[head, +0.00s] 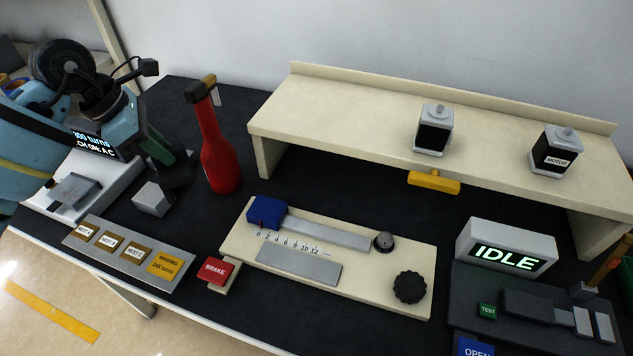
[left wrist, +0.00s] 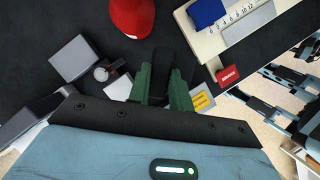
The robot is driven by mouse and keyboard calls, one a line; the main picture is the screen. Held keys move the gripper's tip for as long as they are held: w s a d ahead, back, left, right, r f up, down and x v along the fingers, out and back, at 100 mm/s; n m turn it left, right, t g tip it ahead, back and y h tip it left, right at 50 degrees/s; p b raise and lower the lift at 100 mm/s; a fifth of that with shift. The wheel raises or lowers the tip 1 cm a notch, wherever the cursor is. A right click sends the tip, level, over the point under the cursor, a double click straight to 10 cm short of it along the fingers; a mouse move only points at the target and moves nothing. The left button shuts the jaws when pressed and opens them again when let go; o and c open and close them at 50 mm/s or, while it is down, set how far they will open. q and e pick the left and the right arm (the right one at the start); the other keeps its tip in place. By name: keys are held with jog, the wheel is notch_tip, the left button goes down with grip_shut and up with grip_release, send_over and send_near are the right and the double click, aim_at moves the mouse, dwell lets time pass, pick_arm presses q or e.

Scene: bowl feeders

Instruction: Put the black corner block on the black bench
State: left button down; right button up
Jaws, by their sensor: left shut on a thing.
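My left gripper (head: 160,155) comes in from the left in the head view, with its green fingers pointing down at the bench. It is shut on the black corner block (head: 179,174), a dark piece below the fingertips. In the left wrist view, the block (left wrist: 165,66) shows between the green fingers (left wrist: 166,90). The black bench (head: 225,275) is the dark work surface below. Black on black, I cannot tell whether the block touches the bench.
A red bottle (head: 217,155) stands close right of the block. A grey block (head: 153,198) is close in front. A grey label plate (head: 130,253), red BRAKE button (head: 215,271) and cream scale board (head: 400,252) lie nearer. A cream shelf (head: 340,110) stands behind.

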aim_at(179, 185)
pick_arm(q)
jog(key=shift+f, duration=5.05)
jog(key=shift+f, duration=0.1)
jog(key=c, duration=1.3)
grip_release()
jog(key=v, duration=1.2)
jog(key=shift+d, duration=0.1)
